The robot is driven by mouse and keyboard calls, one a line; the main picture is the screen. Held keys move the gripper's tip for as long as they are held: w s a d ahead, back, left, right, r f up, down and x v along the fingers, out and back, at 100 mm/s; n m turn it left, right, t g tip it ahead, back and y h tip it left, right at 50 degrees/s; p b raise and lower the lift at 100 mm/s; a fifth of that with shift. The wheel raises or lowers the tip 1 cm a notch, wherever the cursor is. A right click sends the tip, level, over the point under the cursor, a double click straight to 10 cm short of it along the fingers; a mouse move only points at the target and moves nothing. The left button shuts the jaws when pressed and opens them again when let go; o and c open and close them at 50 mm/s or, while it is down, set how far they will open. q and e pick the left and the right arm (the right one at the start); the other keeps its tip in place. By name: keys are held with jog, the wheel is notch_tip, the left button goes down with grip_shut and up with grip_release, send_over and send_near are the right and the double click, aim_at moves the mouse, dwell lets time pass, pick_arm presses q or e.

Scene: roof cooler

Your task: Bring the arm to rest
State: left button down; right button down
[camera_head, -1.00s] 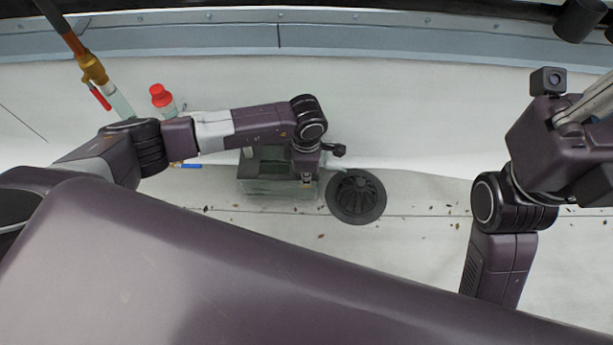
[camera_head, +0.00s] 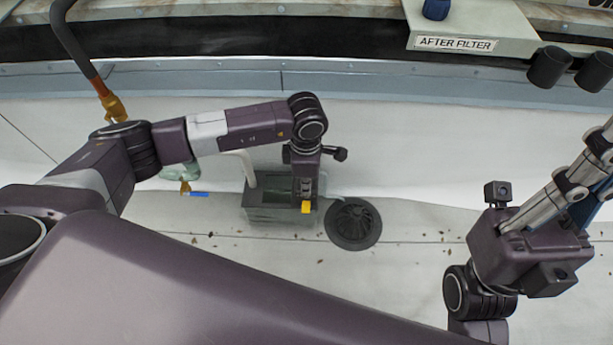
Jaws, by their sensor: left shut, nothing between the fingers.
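My left arm reaches in from the left across the picture. Its gripper (camera_head: 306,206) hangs downward with a yellow part at its tip, in front of a clear box (camera_head: 258,214). It is shut with nothing held. I cannot tell whether it touches the box. My right gripper (camera_head: 567,190) is at the right edge, pointing up and to the right. Its fingertips are cut off or unclear, so I cannot tell whether it is open.
A dark round drain (camera_head: 353,222) lies right of the box. A hose with a brass end (camera_head: 113,106) hangs at upper left. A blue item (camera_head: 199,194) lies left of the box. A ledge labelled AFTER FILTER (camera_head: 455,43) is at the back. Pale floor with debris lies between my arms.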

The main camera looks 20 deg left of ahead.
pick_arm(q)
jog(key=shift+r, duration=0.95)
